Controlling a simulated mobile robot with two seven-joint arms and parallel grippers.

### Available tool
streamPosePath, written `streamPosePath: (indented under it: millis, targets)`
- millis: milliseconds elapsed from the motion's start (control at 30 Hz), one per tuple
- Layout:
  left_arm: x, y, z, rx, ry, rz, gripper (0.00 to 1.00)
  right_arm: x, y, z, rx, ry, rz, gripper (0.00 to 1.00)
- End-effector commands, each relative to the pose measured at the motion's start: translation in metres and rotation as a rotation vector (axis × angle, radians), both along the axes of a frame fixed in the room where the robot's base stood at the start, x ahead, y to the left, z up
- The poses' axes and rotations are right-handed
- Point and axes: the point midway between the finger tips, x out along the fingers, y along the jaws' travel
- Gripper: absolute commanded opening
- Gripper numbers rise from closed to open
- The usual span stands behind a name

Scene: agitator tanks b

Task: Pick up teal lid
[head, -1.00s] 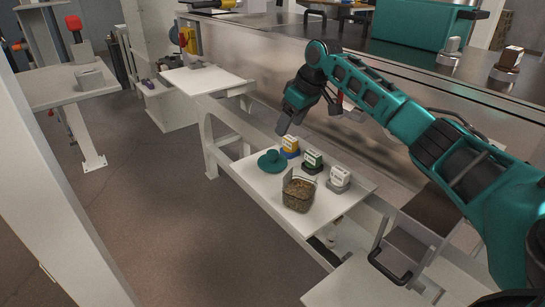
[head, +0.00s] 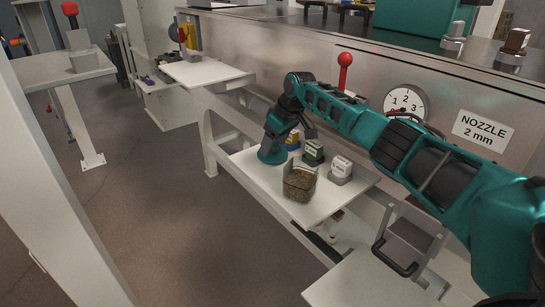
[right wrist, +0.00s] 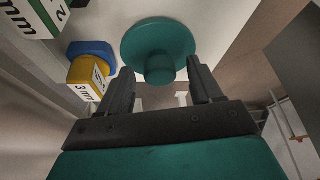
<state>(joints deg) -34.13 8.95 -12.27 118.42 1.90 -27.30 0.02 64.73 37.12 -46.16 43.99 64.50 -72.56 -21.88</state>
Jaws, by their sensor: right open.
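The teal lid (right wrist: 158,42) is a round disc with a knob, lying on the white shelf (head: 327,202). In the right wrist view its knob lies between and just beyond the fingertips of my right gripper (right wrist: 158,78), which is open and empty. In the head view the lid (head: 270,157) shows only partly, below my right gripper, which hides the rest of it. I cannot tell whether the fingers touch the lid. My left gripper is not in view.
A steel tank wall (head: 300,50) rises behind the shelf.

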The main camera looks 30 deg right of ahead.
Motion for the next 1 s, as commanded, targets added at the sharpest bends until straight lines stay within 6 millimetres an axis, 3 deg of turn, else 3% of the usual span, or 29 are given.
streamPosePath:
  millis: [300, 900, 1000]
  targets:
    - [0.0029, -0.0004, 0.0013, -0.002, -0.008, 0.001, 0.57, 0.0018, 0.0006, -0.0029, 0.000, -0.001, 0.000, 0.63]
    - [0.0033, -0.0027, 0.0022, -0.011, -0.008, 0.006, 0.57, 0.0013, 0.0004, -0.0031, 0.000, -0.001, 0.000, 0.05]
    - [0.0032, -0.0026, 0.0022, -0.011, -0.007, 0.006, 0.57, 0.0015, 0.0004, -0.0028, 0.000, -0.001, 0.000, 0.04]
